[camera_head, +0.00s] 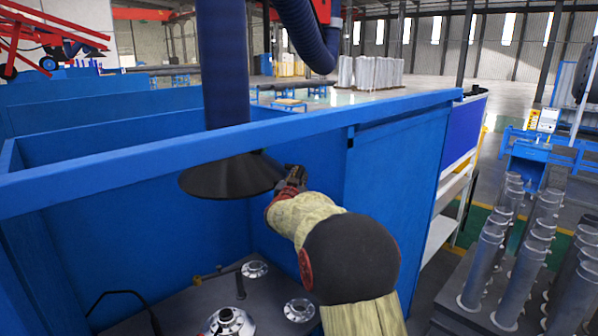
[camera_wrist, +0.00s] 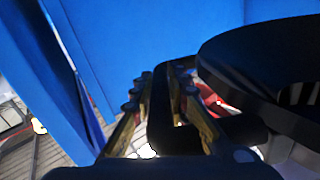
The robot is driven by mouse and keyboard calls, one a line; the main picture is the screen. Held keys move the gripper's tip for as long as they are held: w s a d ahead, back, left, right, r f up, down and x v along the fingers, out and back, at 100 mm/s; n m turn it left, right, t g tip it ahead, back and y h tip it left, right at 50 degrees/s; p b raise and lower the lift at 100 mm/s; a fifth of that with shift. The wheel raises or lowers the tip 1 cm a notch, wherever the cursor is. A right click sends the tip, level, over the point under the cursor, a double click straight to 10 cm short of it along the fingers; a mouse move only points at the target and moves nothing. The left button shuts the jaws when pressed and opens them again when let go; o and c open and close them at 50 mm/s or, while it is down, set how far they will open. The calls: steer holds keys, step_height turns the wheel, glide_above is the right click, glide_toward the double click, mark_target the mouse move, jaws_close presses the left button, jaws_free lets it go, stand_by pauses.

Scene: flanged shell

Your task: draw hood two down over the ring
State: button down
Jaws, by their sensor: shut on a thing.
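The black cone-shaped hood (camera_head: 225,178) hangs from a dark blue duct (camera_head: 222,70) above the dark bench top, inside the blue booth. My gripper (camera_head: 288,180) is at the right side of the hood's rim and is shut on its black handle. In the wrist view the hood's dark rim (camera_wrist: 265,55) fills the right, and the handle (camera_wrist: 160,120) lies between the fingers of my gripper (camera_wrist: 162,85). Silver flanged parts stand on the bench below: one in front (camera_head: 230,321), one at right (camera_head: 299,310), one behind (camera_head: 255,269). I cannot tell which is the ring.
A black cable and a small brass-tipped tool (camera_head: 210,276) lie on the bench. Grey stacked shafts (camera_head: 490,250) stand outside at right.

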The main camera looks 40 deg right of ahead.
step_height(320, 180, down, 30)
steer(key=b, duration=1.7)
steer(key=shift+b, duration=0.35)
steer(key=shift+r, duration=0.1)
steer(key=c, duration=1.7)
jaws_free()
steer(key=shift+r, duration=0.2)
steer(key=v, duration=1.2)
